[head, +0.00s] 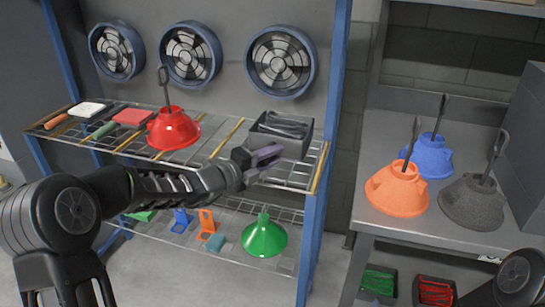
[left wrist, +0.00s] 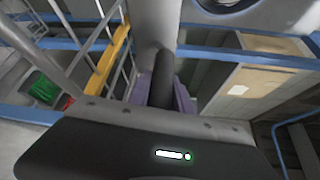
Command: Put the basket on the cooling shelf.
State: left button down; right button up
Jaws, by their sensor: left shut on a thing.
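The dark grey basket (head: 296,147) is at the right end of the upper wire rack of the cooling shelf (head: 217,140), below the right fan. I cannot tell whether its base rests on the rack. My left gripper (head: 267,155) is at the basket's near side, with its purple-grey fingers shut. In the left wrist view, the fingers (left wrist: 162,92) are closed around a dark upright bar (left wrist: 161,78), which looks like the basket's handle. The rest of the basket is hidden in that view. My right arm shows at the bottom right, but its gripper is out of view.
A red hood (head: 173,130) stands left on the same rack, beside brushes and pads. A green hood (head: 264,238) is on the lower rack. Blue, orange and grey hoods stand on the right bench (head: 380,150). A blue post (head: 314,220) borders the shelf.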

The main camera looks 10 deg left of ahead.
pick_arm(q)
jog(key=shift+r, duration=0.15)
jog(key=c, duration=1.6)
grip_release()
jog(key=shift+f, duration=0.25)
jog(key=o, duration=0.4)
jog(key=shift+o, duration=0.2)
jog(key=shift+r, duration=0.1)
jog(key=shift+r, duration=0.1)
jog(key=v, duration=1.2)
